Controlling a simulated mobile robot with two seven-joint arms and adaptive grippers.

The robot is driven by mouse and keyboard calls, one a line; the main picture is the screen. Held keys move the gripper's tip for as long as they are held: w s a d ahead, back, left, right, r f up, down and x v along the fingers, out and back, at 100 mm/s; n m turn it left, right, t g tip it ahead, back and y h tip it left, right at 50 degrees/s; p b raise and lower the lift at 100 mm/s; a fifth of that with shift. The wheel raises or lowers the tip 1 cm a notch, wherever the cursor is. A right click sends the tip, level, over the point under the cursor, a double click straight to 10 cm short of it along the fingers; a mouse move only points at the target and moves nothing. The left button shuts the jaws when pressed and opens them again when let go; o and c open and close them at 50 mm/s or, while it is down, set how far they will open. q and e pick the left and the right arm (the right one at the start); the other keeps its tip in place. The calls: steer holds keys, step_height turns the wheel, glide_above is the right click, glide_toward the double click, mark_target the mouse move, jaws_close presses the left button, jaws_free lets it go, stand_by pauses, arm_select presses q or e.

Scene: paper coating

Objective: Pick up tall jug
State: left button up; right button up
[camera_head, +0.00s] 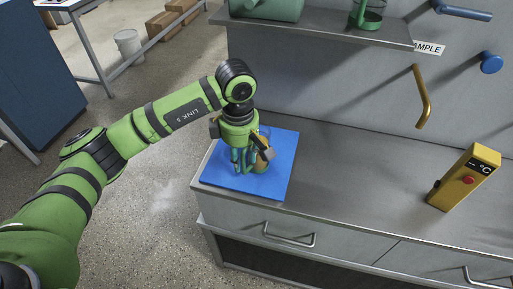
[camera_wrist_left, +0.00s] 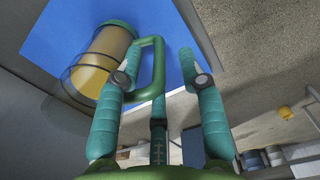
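The tall jug (camera_wrist_left: 102,58) has a clear body with yellow-brown contents and a green handle (camera_wrist_left: 158,68). It stands on the blue mat (camera_head: 216,172); in the head view the jug (camera_head: 262,158) is partly hidden behind my left gripper (camera_head: 243,158). In the left wrist view my left gripper (camera_wrist_left: 160,62) is open, with its teal fingers spread on either side of the handle. One finger is at the handle's opening next to the jug body, the other is beyond the handle's outer side. I cannot tell whether any finger touches the jug. My right gripper is not in view.
The mat lies at the left end of a grey counter (camera_head: 345,185). A yellow temperature device (camera_head: 465,180) stands at the right. A shelf (camera_head: 330,30) above holds green vessels. Hooks and a blue knob (camera_head: 490,62) stick out of the wall. The middle counter is clear.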

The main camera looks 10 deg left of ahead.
mark_target(244, 171)
arm_select(q)
step_height(244, 171, down, 4)
steer(key=shift+s+d+r+p, duration=0.1)
steer(key=shift+d+r+p, duration=0.1)
steer(key=shift+p, duration=0.35)
steer(key=shift+a+f, duration=0.1)
steer(key=shift+f, duration=0.15)
jaws_close()
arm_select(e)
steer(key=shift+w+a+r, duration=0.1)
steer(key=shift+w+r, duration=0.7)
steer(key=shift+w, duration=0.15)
arm_select(q)
steer(key=shift+r, duration=0.1)
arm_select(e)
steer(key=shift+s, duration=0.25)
